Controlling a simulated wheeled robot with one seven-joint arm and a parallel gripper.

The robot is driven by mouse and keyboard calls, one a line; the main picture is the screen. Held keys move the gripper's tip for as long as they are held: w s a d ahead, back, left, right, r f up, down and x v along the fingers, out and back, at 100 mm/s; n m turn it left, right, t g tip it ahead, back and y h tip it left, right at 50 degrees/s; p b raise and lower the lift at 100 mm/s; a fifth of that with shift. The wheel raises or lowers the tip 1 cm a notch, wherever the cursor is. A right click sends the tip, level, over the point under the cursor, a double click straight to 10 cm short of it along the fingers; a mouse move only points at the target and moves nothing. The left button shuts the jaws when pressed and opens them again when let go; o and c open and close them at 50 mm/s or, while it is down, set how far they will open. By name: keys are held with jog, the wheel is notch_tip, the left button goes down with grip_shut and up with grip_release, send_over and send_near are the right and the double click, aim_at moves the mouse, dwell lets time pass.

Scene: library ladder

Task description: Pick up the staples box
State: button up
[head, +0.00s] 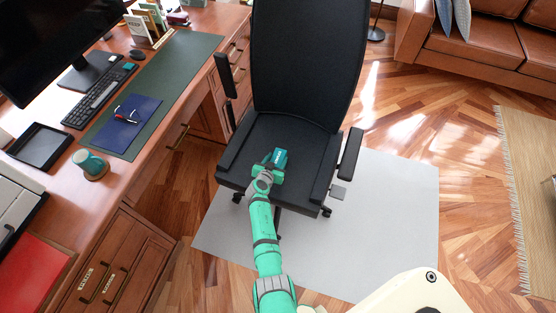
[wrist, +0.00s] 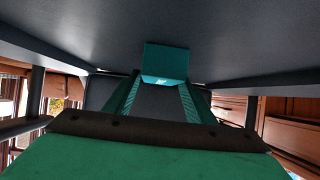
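The staples box is a small teal box (head: 280,156) with white lettering, on the black seat of the office chair. In the wrist view the box (wrist: 166,60) is straight ahead, at the far end of my fingers. My gripper (head: 270,163) is low over the seat, right at the near side of the box. In the wrist view my gripper's two green fingers (wrist: 160,82) are spread, with a dark gap between them. The fingertips are close to the box; I cannot tell whether they touch it.
The office chair (head: 305,70) has a tall back behind the box and armrests on both sides. A wooden desk (head: 150,180) with monitor, keyboard (head: 99,95) and cup (head: 90,163) stands on the left. A leather sofa (head: 480,60) is at the back right. Open floor lies right of the chair.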

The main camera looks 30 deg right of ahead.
jog(key=c, duration=0.7)
jog(key=shift+c, duration=0.2)
jog(key=shift+r, duration=0.2)
